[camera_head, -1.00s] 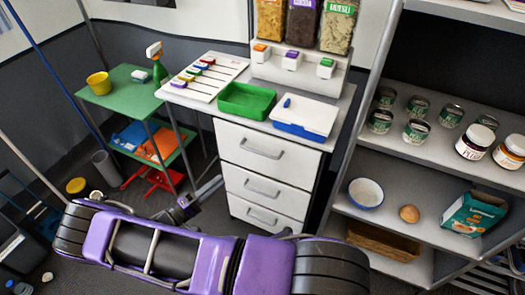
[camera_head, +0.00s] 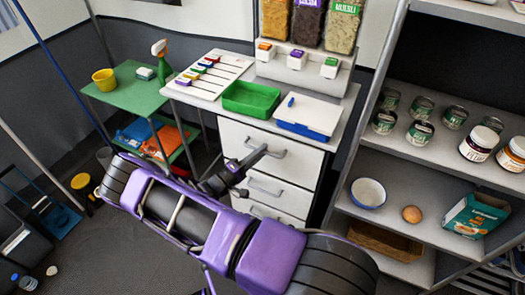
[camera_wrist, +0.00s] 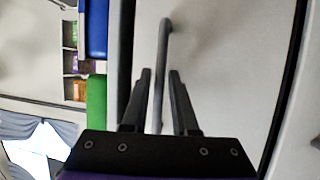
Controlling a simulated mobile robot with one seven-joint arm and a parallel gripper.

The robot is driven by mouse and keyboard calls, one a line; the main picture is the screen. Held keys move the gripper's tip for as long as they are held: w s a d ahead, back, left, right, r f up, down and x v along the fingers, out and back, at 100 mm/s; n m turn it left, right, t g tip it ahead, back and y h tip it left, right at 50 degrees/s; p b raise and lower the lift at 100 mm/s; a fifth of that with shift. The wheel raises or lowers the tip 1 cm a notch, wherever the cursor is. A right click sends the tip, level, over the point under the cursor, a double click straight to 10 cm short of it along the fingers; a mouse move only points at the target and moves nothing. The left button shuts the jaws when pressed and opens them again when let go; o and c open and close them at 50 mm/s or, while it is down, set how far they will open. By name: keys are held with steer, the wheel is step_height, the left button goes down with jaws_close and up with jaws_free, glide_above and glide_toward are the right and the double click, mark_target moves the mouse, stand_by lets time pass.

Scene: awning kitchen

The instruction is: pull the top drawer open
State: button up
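The top drawer (camera_head: 300,166) is the uppermost of three white drawers under the counter, and its front looks flush with the cabinet. Its grey bar handle (camera_head: 277,154) runs across the front. My gripper (camera_head: 260,155) is at the left part of this handle. In the wrist view the drawer front (camera_wrist: 225,60) fills the right half. The handle (camera_wrist: 163,50) runs between the two dark fingers of my gripper (camera_wrist: 160,75). The fingers are apart, with a small gap visible on each side of the bar. My arm hides the left parts of the lower drawers.
The counter above holds a green tray (camera_head: 251,98), a white and blue box (camera_head: 308,115) and cereal dispensers (camera_head: 305,25). An open shelf (camera_head: 440,170) with cans stands at the right. A green side table (camera_head: 128,92) stands at the left.

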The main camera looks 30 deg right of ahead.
steer(key=shift+w+d+r, duration=0.1)
steer(key=shift+d, duration=0.35)
steer(key=shift+c, duration=0.2)
jaws_close()
stand_by(1.0)
